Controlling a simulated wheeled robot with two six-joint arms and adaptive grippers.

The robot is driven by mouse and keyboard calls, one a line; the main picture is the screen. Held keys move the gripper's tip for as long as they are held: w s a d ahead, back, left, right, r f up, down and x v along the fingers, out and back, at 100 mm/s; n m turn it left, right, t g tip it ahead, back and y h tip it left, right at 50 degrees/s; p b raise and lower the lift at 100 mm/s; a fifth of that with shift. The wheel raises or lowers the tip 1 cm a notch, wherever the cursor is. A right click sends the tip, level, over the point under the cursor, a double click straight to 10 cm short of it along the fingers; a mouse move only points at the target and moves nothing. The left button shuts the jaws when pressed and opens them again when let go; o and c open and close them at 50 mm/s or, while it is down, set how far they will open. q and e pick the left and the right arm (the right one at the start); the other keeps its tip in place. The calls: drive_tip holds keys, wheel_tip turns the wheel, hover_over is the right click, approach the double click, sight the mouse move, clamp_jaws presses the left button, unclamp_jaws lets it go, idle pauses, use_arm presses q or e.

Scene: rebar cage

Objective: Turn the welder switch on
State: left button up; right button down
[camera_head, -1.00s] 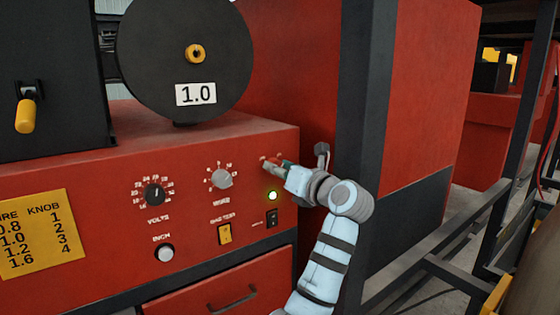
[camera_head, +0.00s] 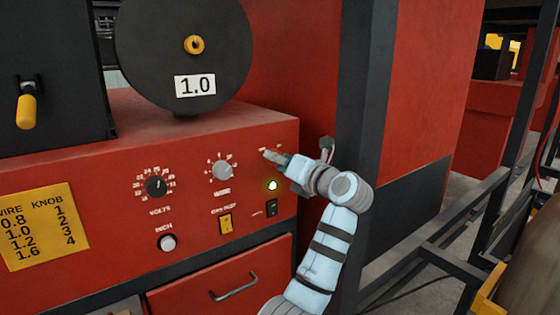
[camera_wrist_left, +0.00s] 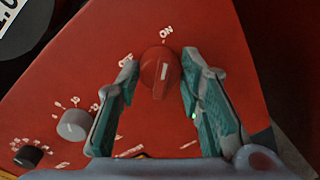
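The welder's red round switch knob (camera_wrist_left: 154,62) shows in the left wrist view, with a white mark on its face and a white ON label (camera_wrist_left: 166,30) above it. My left gripper (camera_wrist_left: 165,80) is open, with one green-padded finger on each side of the knob and gaps showing between fingers and knob. A second label left of the knob is partly covered by a finger. In the head view my left gripper (camera_head: 272,156) is at the upper right of the red front panel (camera_head: 100,170), hiding the knob there. My right gripper is in neither view.
Left of the switch are a grey knob (camera_head: 222,169) and a black volts knob (camera_head: 156,186). A dark upright post (camera_head: 364,100) stands close behind my arm.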

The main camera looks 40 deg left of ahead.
use_arm(q)
drive_tip(key=shift+o, duration=1.3)
drive_tip(key=v, duration=1.2)
drive_tip(key=shift+a, duration=0.15)
